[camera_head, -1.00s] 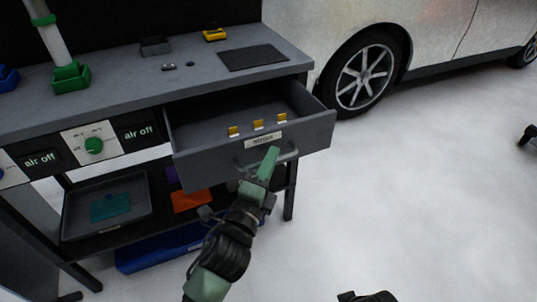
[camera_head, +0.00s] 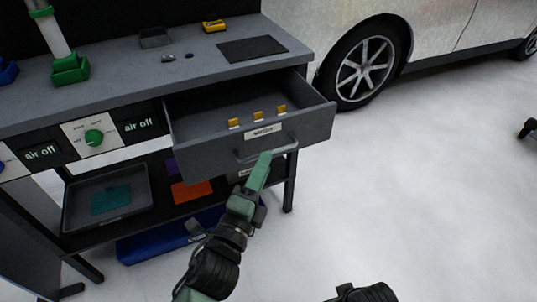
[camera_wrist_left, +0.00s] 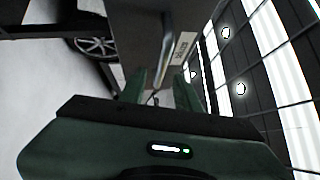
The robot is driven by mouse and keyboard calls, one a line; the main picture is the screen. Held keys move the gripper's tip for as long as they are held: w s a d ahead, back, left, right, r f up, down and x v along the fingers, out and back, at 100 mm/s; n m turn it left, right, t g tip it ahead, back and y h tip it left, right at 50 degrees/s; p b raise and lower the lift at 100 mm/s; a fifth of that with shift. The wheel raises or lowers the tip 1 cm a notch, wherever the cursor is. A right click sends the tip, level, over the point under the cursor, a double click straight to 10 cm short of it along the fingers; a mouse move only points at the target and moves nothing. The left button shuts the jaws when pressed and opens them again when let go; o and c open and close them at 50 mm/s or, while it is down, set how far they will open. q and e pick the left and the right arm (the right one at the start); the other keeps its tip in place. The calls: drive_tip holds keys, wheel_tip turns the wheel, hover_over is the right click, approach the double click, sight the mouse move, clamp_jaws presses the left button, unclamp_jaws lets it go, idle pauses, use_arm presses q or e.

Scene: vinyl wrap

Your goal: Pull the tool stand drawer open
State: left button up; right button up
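The tool stand drawer (camera_head: 215,152) is pulled well out of the grey workbench, with its inside showing. Its bar handle (camera_head: 287,149) runs across the front below a white label (camera_head: 263,130). My left gripper (camera_head: 264,158) is at the handle's middle, just in front of and below it. In the left wrist view the two green fingers (camera_wrist_left: 160,92) stand apart, with the handle bar (camera_wrist_left: 166,45) ahead between them. I cannot tell whether they touch it. My right gripper's fingers do not show; only a dark part of my right arm is at the bottom edge.
Several yellow pieces (camera_head: 258,116) are inside the drawer. A grey tray (camera_head: 72,208) and an orange item (camera_head: 191,191) lie on the lower shelf, above a blue bin (camera_head: 140,247). A car wheel (camera_head: 365,68) is behind right.

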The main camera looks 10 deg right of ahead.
use_arm(q)
drive_tip(key=v, duration=0.2)
drive_tip(key=shift+s+a, duration=0.2)
drive_tip(key=shift+s, duration=0.2)
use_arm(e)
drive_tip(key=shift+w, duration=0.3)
